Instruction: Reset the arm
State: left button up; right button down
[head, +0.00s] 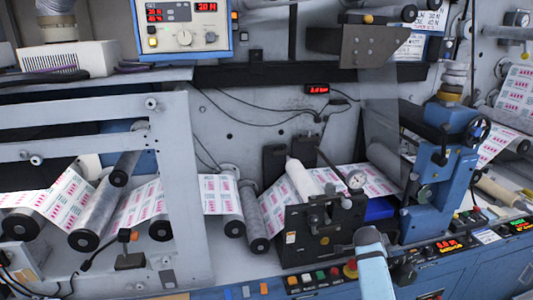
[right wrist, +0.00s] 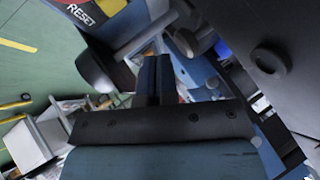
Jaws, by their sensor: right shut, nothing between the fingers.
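My right gripper (right wrist: 153,82) is shut and empty, its dark fingers close together in the middle of the right wrist view. In the head view my right arm (head: 373,270) comes up from the bottom, in front of the black unwind bracket unit. I cannot tell whether the fingers touch anything. My left gripper is out of view.
The printed web (head: 222,193) runs over rollers. A blue column unit (head: 445,185) stands to the right, and a grey frame (head: 188,200) to the left.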

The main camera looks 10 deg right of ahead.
jog(key=s+a+f+n+t+y+p, duration=0.1)
jog(key=s+a+f+n+t+y, duration=0.1)
jog(key=s+a+f+n, duration=0.45)
jog(key=s+a+f+n+t+y+p, duration=0.2)
jog(key=s+a+n+y, duration=0.15)
jog(key=s+n, duration=0.6)
jog(key=s+a+n+y, duration=0.2)
jog(key=s+a, duration=0.4)
jog(key=s, duration=0.4)
jog(key=s+a+r+n+t+y+p, duration=0.1)
jog(key=s+a+n+y, duration=0.1)
jog(key=s+a, duration=0.5)
jog(key=s+n, duration=0.1)
jog(key=s, duration=0.3)
jog(key=shift+a+r+n+y, duration=0.2)
jog(key=shift+a+n+y, duration=0.1)
jog(key=shift+y, duration=0.05)
